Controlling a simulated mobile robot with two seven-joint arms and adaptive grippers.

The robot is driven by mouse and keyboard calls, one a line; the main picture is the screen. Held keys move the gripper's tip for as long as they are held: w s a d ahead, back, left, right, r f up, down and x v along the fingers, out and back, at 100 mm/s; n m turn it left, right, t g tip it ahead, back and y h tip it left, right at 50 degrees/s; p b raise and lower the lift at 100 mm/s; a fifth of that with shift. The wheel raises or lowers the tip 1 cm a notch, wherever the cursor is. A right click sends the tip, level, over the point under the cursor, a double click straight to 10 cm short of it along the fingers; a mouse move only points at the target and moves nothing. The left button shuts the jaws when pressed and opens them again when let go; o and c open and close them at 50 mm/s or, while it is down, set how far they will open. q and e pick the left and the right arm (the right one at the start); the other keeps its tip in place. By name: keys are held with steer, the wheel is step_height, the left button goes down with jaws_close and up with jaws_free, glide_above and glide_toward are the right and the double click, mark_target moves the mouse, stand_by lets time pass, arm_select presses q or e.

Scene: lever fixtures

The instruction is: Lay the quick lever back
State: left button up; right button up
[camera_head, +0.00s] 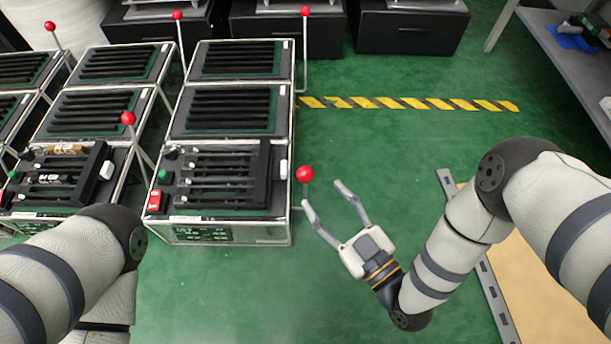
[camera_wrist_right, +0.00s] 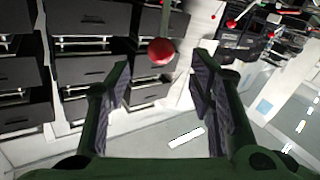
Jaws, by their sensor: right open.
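The lever nearest my right gripper has a red ball knob (camera_head: 305,174) on a thin rod, beside the front right corner of the middle fixture (camera_head: 228,228). The rod's lower part is partly hidden by a finger. My right gripper (camera_head: 325,196) is open and empty, its fingertips just below and right of the knob. In the right wrist view the red knob (camera_wrist_right: 161,51) appears between the two open fingers (camera_wrist_right: 163,80), near their tips; I see no contact. My left arm shows at the lower left, but its gripper is out of view.
Other red-knobbed levers stand by the fixtures, one at the left (camera_head: 128,118) and one behind (camera_head: 305,11). A red switch (camera_head: 154,201) sits on the middle fixture's front. Green floor (camera_head: 400,150) with a striped line (camera_head: 410,103) is clear right of the fixtures. A grey shelf (camera_head: 570,65) stands far right.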

mark_target(305, 172)
steer(key=b+x, duration=0.2)
steer(key=x, duration=0.5)
steer(key=shift+a+f, duration=0.1)
steer(key=shift+f, duration=0.05)
steer(key=shift+w+a, duration=0.2)
steer(key=shift+w, duration=0.1)
jaws_close()
